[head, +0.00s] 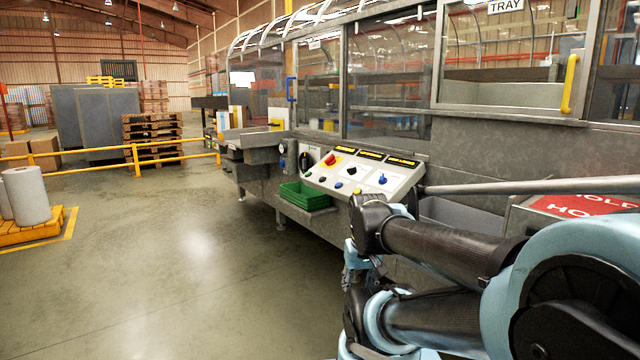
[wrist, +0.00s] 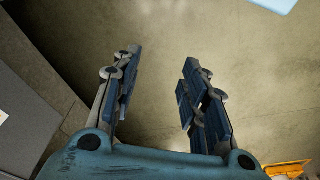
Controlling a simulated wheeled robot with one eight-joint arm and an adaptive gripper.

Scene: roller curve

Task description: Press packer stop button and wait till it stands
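The packer machine (head: 480,150) stands on the right in the head view, with clear panels and a grey metal body. Its sloped control panel (head: 365,178) carries a red knob (head: 330,160), blue knobs, a green button and other small controls under yellow-on-black labels. The labels are too small to read, so I cannot tell which control is the stop button. My gripper (wrist: 153,88) shows in the wrist view with its two fingers wide apart, empty, above bare floor. In the head view my arm is folded at the lower right, in front of and below the panel.
A green bin (head: 305,196) sits below the panel's left end. A metal bar (head: 530,187) runs along the machine at right, above a red "HOLD" sign (head: 590,204). A yellow rail (head: 135,155) and pallets (head: 152,135) stand at left. The floor (head: 190,260) in front is clear.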

